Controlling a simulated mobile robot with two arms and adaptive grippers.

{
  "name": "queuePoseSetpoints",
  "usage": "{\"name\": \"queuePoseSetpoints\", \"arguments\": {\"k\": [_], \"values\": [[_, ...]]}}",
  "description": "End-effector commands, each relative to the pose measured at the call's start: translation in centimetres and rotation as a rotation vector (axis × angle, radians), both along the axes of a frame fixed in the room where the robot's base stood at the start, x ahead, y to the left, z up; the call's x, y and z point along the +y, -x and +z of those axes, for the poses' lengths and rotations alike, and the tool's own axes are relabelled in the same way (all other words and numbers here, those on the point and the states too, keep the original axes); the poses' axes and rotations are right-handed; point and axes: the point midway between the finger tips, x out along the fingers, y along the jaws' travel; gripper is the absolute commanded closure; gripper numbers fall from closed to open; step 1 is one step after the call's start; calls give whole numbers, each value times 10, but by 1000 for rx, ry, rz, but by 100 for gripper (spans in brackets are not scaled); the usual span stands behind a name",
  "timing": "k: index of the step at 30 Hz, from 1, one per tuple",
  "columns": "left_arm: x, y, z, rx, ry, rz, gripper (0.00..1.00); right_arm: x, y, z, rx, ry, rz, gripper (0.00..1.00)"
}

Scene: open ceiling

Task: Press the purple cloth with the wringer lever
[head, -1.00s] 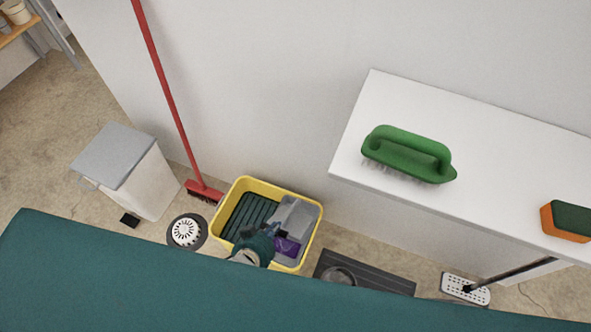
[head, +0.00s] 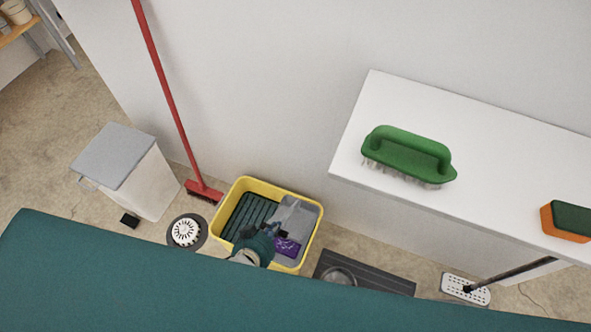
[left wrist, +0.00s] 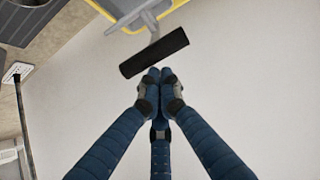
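The purple cloth (head: 287,247) lies in the grey wringer part of the yellow bucket (head: 316,240), at its lower right in the head view. The grey wringer lever (head: 289,213) stands over the cloth. In the left wrist view the lever's black handle (left wrist: 154,52) lies just past the fingertips of my left gripper (left wrist: 158,76). Its blue fingers are drawn together with nothing seen between them; whether they touch the handle is unclear. In the head view my left gripper (head: 258,246) is over the bucket's near side, hiding part of it. My right gripper is not in view.
A red broom (head: 172,100) leans on the wall behind the bucket. A white bin (head: 145,180) and round drain (head: 186,231) are to the left. A dark mat (head: 380,280) is to the right. A white ledge (head: 480,130) holds a green brush (head: 408,155) and a sponge (head: 568,220).

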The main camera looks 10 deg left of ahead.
Motion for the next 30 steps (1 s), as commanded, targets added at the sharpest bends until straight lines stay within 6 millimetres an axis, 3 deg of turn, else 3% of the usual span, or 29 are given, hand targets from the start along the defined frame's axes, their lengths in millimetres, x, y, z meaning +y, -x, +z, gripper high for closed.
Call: {"name": "queuePoseSetpoints", "arguments": {"k": [11,19,21,30], "values": [[1,-2,6,1,-1,2,100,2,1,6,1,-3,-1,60],[4,-16,45,-1,-2,2,100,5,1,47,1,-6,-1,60],[7,6,35,7,0,3,100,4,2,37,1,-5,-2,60],[19,64,48,1,0,3,100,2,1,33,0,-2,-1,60]]}}
